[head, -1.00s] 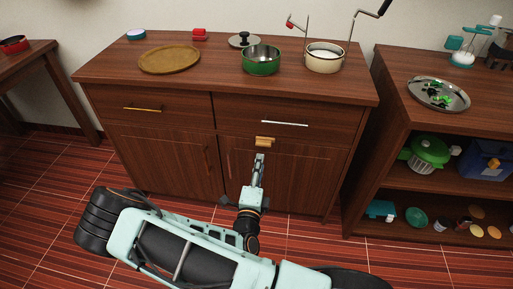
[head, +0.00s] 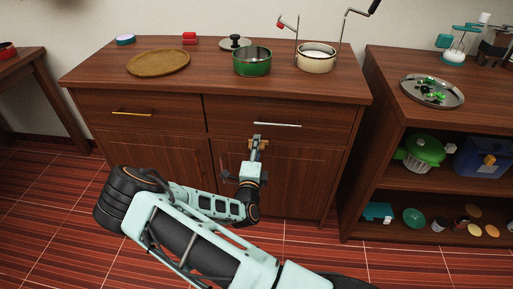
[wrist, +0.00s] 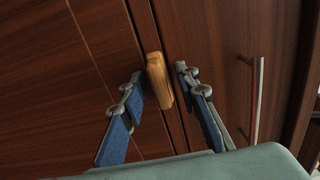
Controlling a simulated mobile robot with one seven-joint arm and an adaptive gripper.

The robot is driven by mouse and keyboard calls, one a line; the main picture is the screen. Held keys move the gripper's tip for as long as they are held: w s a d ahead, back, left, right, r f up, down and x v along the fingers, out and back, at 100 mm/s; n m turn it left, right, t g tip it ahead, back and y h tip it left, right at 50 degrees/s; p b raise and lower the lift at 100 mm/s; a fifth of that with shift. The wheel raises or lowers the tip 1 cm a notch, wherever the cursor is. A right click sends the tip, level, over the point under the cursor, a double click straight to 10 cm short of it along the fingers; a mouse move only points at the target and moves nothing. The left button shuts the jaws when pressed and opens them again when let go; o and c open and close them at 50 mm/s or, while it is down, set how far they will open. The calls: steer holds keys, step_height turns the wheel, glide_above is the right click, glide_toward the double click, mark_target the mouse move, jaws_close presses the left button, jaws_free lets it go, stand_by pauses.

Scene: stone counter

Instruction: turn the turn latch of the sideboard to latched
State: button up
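The turn latch is a small tan wooden bar (head: 264,140) on the sideboard (head: 160,150), at the top of the right door just under the right drawer. In the wrist view the bar (wrist: 158,82) lies lengthwise along the gap between the drawer front and the door. My gripper (head: 256,145) is at the latch in the head view and covers part of it. In the wrist view my gripper (wrist: 160,76) is open, with one blue-grey finger on each side of the bar. I cannot tell whether either finger touches it.
The right drawer has a silver handle (head: 277,124); the left has a gold one (head: 132,113). On top stand a green pot (head: 252,66), a cream pot (head: 316,62) and a brown tray (head: 158,63). An open shelf unit (head: 385,150) stands close on the right.

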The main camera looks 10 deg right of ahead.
jaws_close()
steer(key=shift+r+m+p, duration=0.1)
steer(key=shift+m+p, duration=0.3)
steer(key=shift+p, duration=0.25)
steer(key=shift+m+p, duration=1.1)
steer(key=shift+p, duration=0.15)
steer(key=m+p, duration=0.1)
steer(key=m, duration=0.1)
steer(key=f+m+p, duration=0.1)
steer(key=m+p, duration=0.1)
steer(key=shift+a+f, duration=0.1)
steer(key=shift+a, duration=0.1)
steer(key=m+p, duration=0.1)
steer(key=m, duration=0.1)
steer(key=m+p, duration=0.1)
steer(key=m, duration=0.1)
steer(key=m+p, duration=0.1)
steer(key=m, duration=0.1)
steer(key=shift+w+a+f, duration=0.2)
steer(key=shift+a+f, duration=0.2)
steer(key=m, duration=0.2)
steer(key=a+m+p, duration=0.1)
steer(key=m, duration=0.1)
steer(key=shift+w+f+m+p, duration=0.2)
steer(key=shift+m+p, duration=0.1)
steer(key=shift+m, duration=0.1)
